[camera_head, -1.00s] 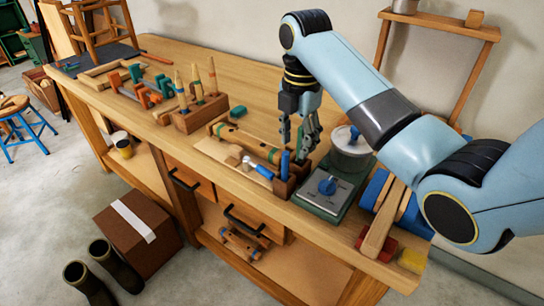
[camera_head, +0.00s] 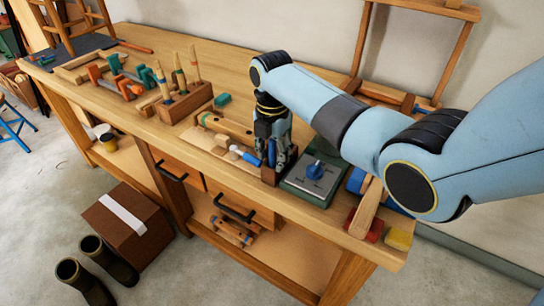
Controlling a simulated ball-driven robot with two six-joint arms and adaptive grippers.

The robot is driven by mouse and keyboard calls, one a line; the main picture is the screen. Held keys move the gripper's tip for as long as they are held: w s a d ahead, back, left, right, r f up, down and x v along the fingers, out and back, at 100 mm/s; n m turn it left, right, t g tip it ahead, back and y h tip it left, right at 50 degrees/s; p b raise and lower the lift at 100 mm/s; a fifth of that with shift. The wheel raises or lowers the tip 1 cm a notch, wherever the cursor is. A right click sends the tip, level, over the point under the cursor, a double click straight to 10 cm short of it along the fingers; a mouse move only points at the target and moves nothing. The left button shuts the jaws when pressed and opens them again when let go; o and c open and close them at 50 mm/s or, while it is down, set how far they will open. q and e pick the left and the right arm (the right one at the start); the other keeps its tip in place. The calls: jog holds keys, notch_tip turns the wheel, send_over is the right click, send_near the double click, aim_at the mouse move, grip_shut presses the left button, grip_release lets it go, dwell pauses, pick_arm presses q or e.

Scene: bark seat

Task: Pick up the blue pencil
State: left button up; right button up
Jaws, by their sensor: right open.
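The blue pencil (camera_head: 272,152) stands upright in a small dark wooden block (camera_head: 270,176) near the front edge of the workbench. My right gripper (camera_head: 282,158) points down over this block, its fingers at the pencil's height. It is open. The fingers partly cover the pencil and the block, and I cannot tell whether they touch the pencil. My left gripper is not in view.
A blue-handled tool (camera_head: 250,158) lies just left of the block. A green and grey scale (camera_head: 312,174) with a blue knob stands close on the right. A wooden rack (camera_head: 183,103) holds several chisels farther left. The bench's back middle is clear.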

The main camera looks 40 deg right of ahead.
jog(key=shift+c, duration=1.3)
jog(key=c, duration=0.6)
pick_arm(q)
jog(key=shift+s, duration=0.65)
pick_arm(e)
jog(key=shift+r, duration=0.1)
